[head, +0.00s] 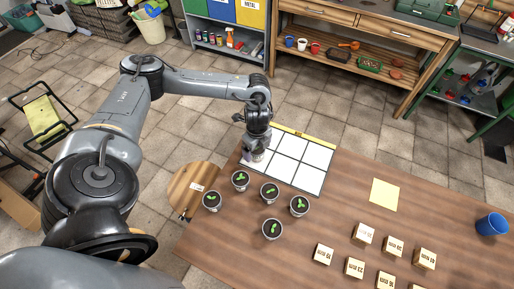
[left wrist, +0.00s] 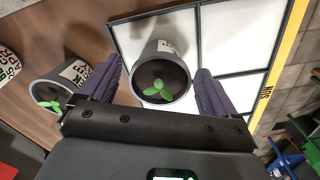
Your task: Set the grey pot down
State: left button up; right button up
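A grey pot (left wrist: 177,82) with dark soil, a green sprout and a white label shows in the left wrist view, between the two fingers of my left gripper (left wrist: 160,85). The fingers are spread, with a small gap visible on each side of the pot. The pot is over the near-left cell of the white gridded tray (head: 288,170); whether its base touches the tray is hard to tell. In the head view my left gripper (head: 256,150) points down at that cell and mostly hides the pot. My right gripper is not in view.
Several similar potted sprouts (head: 269,192) stand on the wooden table (head: 330,220) in front of the tray. Several lettered blocks (head: 363,234), a yellow sheet (head: 384,194) and a blue cup (head: 491,224) lie to the right.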

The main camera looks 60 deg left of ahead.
pick_arm(q)
notch_tip(320, 180, up, 7)
jog(key=shift+f, duration=0.2)
notch_tip(320, 180, up, 4)
jog(key=p, duration=0.4)
jog(key=w+d+f+m+t+h, duration=0.1)
jog(key=w+d+f+m+t, duration=0.1)
jog(key=d, duration=0.8)
jog(key=w+d+f+m+t+h, duration=0.1)
jog(key=w+d+f+m+h, duration=0.1)
jog(key=d, duration=0.7)
jog(key=d+r+n+t+h, duration=0.1)
jog(key=d+r+n+t, duration=0.1)
jog(key=d, duration=0.7)
jog(key=d+r+n+t+h, duration=0.1)
jog(key=d+r+n+t, duration=0.15)
jog(key=d, duration=0.65)
jog(key=s+a+f+n+g+y, duration=0.2)
jog(key=s+a+n, duration=0.4)
jog(key=s+a, duration=0.1)
jog(key=s+a+f+n+g+y, duration=0.1)
jog(key=s+a+n+g+y, duration=0.1)
jog(key=s+a+n, duration=0.4)
jog(key=shift+s+a+f+y+p, duration=0.4)
jog(key=shift+s+a, duration=0.05)
jog(key=shift+s, duration=0.5)
